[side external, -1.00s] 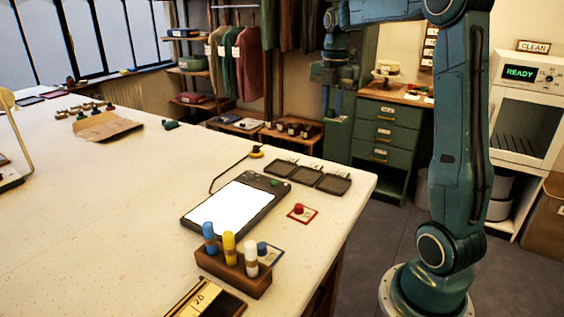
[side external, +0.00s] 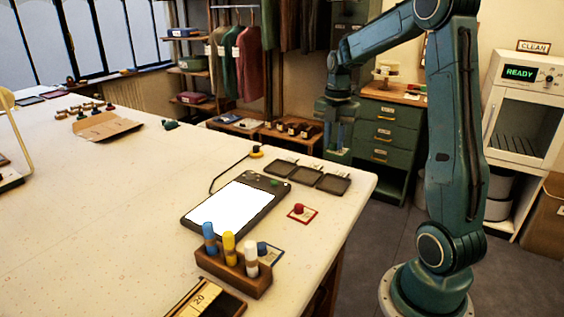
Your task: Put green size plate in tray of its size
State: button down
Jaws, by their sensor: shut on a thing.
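My gripper (side external: 338,142) hangs pointing down at the far right end of the table, above and behind the trays. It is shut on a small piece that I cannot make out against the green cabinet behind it. I cannot pick out the green size plate for certain. Three dark shallow trays stand in a row at the table's far right edge: a left tray (side external: 280,168), a middle tray (side external: 306,176) and a right tray (side external: 333,185). They look empty. Their size marks are too small to read.
A dark device with a bright white panel (side external: 235,207) lies just in front of the trays. A red-knobbed piece (side external: 298,210) sits on a card near the right edge. A wooden block (side external: 232,272) holds blue, yellow and white tubes. The table's left middle is clear.

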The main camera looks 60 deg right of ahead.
send_over(330, 184)
notch_tip(330, 184, down, 6)
jog(key=shift+f, duration=0.25)
jog(key=shift+f, duration=2.15)
jog(key=c, duration=1.2)
grip_release()
jog(key=shift+f, duration=0.1)
jog(key=shift+c, duration=0.2)
jog(key=shift+w, duration=0.1)
